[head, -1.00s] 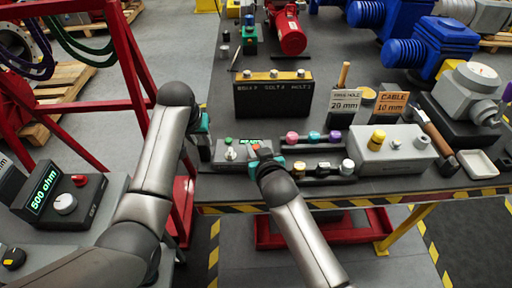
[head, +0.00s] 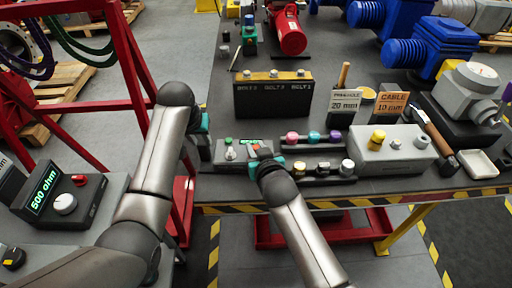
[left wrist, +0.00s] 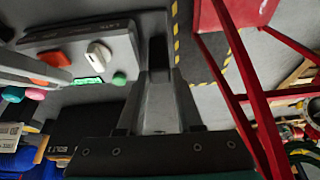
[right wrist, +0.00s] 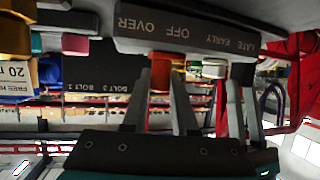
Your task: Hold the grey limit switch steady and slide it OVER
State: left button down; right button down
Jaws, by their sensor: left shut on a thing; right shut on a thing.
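The grey limit switch (head: 228,156) is a low box at the bench's front left, with a small green display, a white knob (left wrist: 98,54) and an orange knob (right wrist: 160,72). Its side shows the words OVER, OFF, LATE and EARLY in the right wrist view (right wrist: 190,35). My left gripper (left wrist: 160,75) is at the box's left end and shut on it; the exact contact is hard to see. My right gripper (head: 262,165) is shut on the orange knob, which sits between its fingers close to the OVER and OFF words. My right forearm hides part of the box.
Coloured knobs (head: 292,138) stand on rails just right of the switch. A dark bolt box (head: 273,98) stands behind it, and a grey box with a yellow knob (head: 382,150) is to the right. A 500 ohm unit (head: 75,208) is at left.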

pick_arm(q)
jog(key=shift+s+d+f, duration=0.1)
jog(key=shift+f, duration=0.05)
pick_arm(e)
jog(key=shift+d, duration=0.1)
jog(key=shift+s+d, duration=0.1)
jog(key=shift+d, duration=1.6)
jog(key=c, duration=0.7)
grip_release()
jog(key=v, duration=1.2)
jog(key=shift+r, duration=0.1)
